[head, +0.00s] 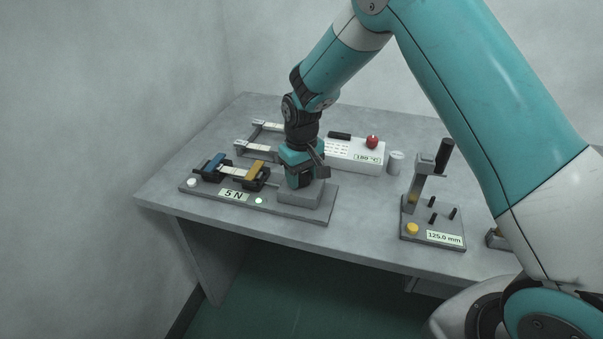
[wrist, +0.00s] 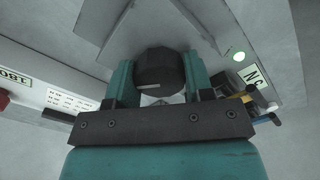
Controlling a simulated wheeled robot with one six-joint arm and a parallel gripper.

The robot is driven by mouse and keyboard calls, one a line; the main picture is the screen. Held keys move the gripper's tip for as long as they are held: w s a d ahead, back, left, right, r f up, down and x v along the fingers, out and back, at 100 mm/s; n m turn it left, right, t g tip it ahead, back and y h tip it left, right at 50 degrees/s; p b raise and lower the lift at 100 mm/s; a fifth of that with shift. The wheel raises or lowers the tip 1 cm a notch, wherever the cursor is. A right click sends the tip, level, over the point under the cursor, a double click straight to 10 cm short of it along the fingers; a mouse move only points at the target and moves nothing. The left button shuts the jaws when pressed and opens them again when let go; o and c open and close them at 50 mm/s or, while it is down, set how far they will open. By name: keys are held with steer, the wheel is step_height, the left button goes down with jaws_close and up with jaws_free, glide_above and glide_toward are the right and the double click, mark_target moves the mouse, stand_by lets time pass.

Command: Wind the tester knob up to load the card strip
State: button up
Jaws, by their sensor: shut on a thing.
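The tester (head: 318,208) is a flat grey base on the left part of the table, with a "5 N" display (head: 234,195) and a lit green lamp (head: 258,201). A pale card strip (head: 235,171) spans between a blue-topped clamp (head: 213,163) and an orange-topped clamp (head: 254,170). My gripper (wrist: 160,85) points down over the tester's right-hand block (head: 301,196). Its fingers are shut on the dark round knob (wrist: 160,70), which has a pale mark on its face. In the head view the knob is mostly hidden by my gripper.
Behind my gripper stands a white box (head: 358,154) reading "180 °C" with a red knob (head: 372,141), next to a grey cylinder (head: 396,162). A frame (head: 262,135) lies behind the tester. A lever stand (head: 432,236) reading "125.0 mm" is at right. Bare table lies between tester and stand.

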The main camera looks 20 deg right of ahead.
mark_target(302, 173)
steer(key=shift+m, duration=0.6)
steer(key=o, duration=0.9)
step_height(302, 173, up, 18)
steer(key=shift+f+b, duration=0.25)
steer(key=shift+b, duration=0.15)
stand_by(0.9)
